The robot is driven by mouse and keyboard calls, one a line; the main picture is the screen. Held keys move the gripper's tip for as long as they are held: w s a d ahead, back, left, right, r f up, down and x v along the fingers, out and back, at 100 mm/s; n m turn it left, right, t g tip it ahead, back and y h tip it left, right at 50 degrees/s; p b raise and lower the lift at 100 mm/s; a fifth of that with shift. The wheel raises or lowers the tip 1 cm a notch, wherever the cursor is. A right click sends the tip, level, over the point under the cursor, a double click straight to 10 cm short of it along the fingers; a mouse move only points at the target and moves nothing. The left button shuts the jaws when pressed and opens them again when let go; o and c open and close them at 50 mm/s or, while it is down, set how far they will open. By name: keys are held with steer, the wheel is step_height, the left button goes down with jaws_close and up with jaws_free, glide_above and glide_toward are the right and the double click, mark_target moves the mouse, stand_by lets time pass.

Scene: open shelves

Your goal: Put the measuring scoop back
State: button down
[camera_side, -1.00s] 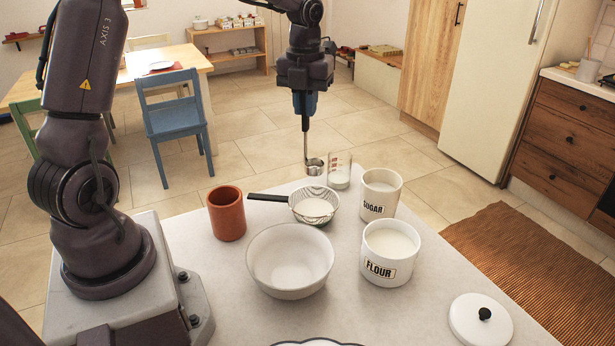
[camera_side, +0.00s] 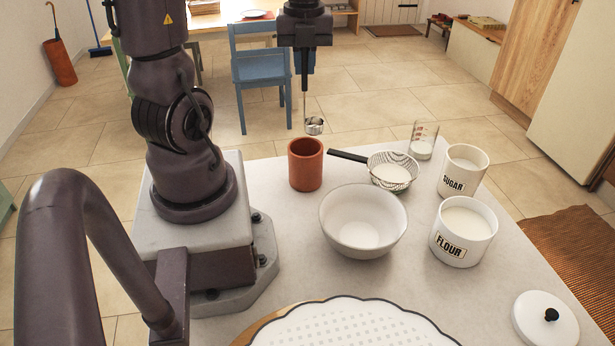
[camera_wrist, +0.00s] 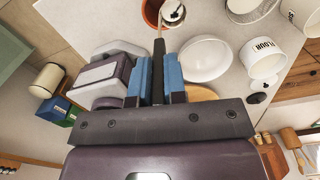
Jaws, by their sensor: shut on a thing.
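The measuring scoop has a long thin handle and a small metal cup (camera_side: 313,126). My gripper (camera_side: 304,72) is shut on the top of its handle, and the scoop hangs upright. The cup shows just above and behind the rim of the terracotta pot (camera_side: 305,168), apart from it in the picture. In the wrist view my blue-fingered gripper (camera_wrist: 158,80) points up the picture; the scoop cup (camera_wrist: 173,13) overlaps the right side of the pot (camera_wrist: 150,13). The pot's inside is mostly hidden.
Right of the pot are a black-handled sieve (camera_side: 394,172) with white powder, a white bowl (camera_side: 362,230), a measuring glass (camera_side: 423,141), a sugar jar (camera_side: 463,171) and a flour jar (camera_side: 463,232). A white lid (camera_side: 545,320) lies at front right. A scalloped board (camera_side: 350,325) lies in front.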

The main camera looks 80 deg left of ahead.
step_height(320, 180, down, 12)
steer(key=s+d+n, duration=0.1)
steer(key=s, duration=0.1)
steer(key=shift+n, duration=0.4)
steer(key=shift+d, duration=0.1)
steer(key=shift+f, duration=0.15)
steer(key=c, duration=1.2)
jaws_free()
steer(key=shift+o, duration=0.2)
